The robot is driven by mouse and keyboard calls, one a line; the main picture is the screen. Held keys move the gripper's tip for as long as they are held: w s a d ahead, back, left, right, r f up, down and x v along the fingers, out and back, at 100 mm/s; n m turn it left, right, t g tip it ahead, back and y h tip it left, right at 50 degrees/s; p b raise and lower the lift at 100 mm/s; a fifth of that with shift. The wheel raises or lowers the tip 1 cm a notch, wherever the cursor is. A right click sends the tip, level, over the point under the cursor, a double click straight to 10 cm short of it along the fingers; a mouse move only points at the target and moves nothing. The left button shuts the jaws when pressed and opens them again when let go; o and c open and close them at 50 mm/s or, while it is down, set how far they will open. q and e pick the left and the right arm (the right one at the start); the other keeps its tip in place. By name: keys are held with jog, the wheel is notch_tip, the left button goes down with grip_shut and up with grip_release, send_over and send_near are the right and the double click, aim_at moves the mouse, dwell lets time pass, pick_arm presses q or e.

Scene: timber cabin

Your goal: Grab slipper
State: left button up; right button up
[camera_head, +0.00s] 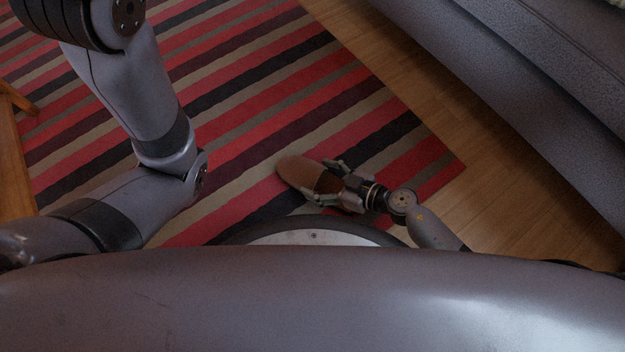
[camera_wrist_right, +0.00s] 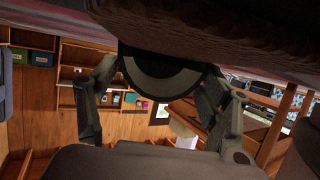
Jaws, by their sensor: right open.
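A brown slipper (camera_head: 299,172) lies on the striped rug, its rounded toe pointing to the upper left in the head view. My right gripper (camera_head: 329,183) is open at the slipper's open end, one finger on each side of it. I cannot tell whether the fingers touch it. In the right wrist view my right gripper (camera_wrist_right: 162,85) shows its two fingers spread apart. The brown slipper (camera_wrist_right: 215,28) fills the top of that view, with a dark rounded part between the fingers. My left arm shows in the head view, but its gripper does not.
The red, black and beige striped rug (camera_head: 240,75) covers the floor on the left. A wooden floor strip (camera_head: 425,85) separates it from a grey sofa (camera_head: 520,75) on the right. A wooden furniture piece (camera_head: 14,150) stands at the left edge. Shelves (camera_wrist_right: 90,75) show in the wrist view.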

jog(key=shift+w+a, duration=0.1)
jog(key=shift+a, duration=0.05)
jog(key=shift+c, duration=0.3)
jog(key=c, duration=1.2)
jog(key=shift+c, duration=0.4)
